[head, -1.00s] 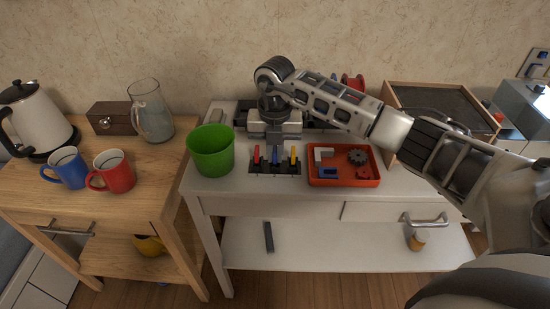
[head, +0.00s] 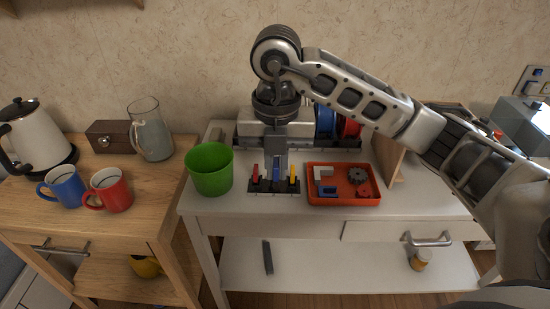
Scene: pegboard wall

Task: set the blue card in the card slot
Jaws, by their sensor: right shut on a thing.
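The blue card (head: 278,172) is upright between a red card (head: 255,173) and a yellow card (head: 292,172) at the black rack (head: 273,188) on the white table. My right gripper (head: 277,160) points down from above and is shut on the blue card. The fingers hide part of the card. I cannot tell whether its lower end is inside the rack or just above it. I cannot make out the card slot for certain. My left gripper is not in view.
A green bucket (head: 209,170) stands just left of the rack. A red tray (head: 343,196) with small parts is just right of it. Blue and red spools (head: 347,127) stand behind. A wall panel (head: 537,80) and metal box (head: 529,128) are at far right.

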